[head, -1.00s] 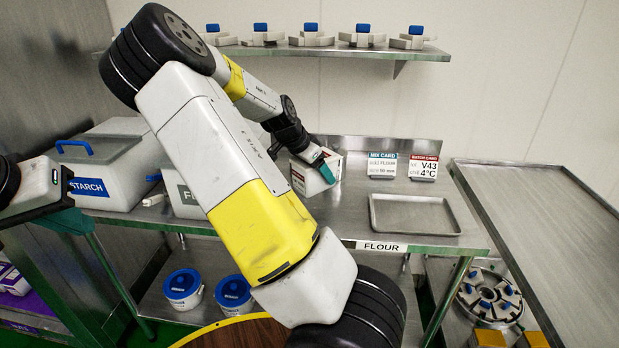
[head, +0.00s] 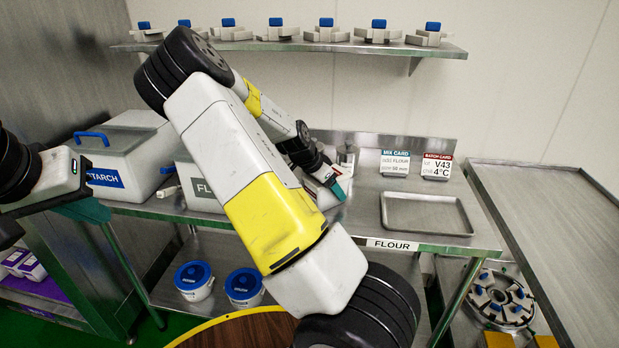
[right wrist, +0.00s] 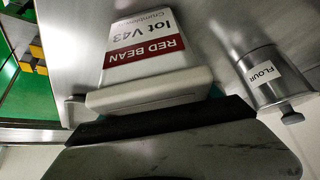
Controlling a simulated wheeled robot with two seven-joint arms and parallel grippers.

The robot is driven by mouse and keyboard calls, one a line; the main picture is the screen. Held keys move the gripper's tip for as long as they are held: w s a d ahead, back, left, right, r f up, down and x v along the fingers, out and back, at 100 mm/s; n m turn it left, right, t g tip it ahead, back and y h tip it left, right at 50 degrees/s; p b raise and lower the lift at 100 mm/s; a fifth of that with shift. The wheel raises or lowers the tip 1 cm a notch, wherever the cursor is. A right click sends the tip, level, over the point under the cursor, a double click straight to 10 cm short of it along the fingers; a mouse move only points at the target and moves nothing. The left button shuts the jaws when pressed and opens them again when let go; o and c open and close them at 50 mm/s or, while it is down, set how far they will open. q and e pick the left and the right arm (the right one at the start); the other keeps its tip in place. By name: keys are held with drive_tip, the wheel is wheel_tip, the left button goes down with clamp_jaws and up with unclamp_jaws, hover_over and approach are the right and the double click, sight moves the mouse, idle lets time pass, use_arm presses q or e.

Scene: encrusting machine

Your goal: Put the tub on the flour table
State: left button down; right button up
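The white tub (right wrist: 140,72), with a red and white RED BEAN lot V43 label, fills the upper middle of the right wrist view. In the head view the tub (head: 324,197) is mostly hidden behind my right arm. My right gripper (head: 336,184) is shut on it, low over the flour table (head: 355,222). I cannot tell whether its base touches the steel top. My left gripper (head: 78,186) is at the left edge, apart from the tub; its finger opening is unclear.
A steel FLOUR can (right wrist: 266,75) stands beside the tub. An empty tray (head: 428,213), a mix card (head: 394,163) and a batch card (head: 437,166) are to its right. A STARCH bin (head: 120,160) and a flour bin (head: 203,185) are left. A shelf (head: 300,46) hangs above.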

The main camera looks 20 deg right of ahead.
drive_tip(key=o, duration=0.5)
drive_tip(key=shift+c, duration=0.2)
drive_tip(key=v, duration=1.2)
drive_tip(key=shift+r, duration=0.1)
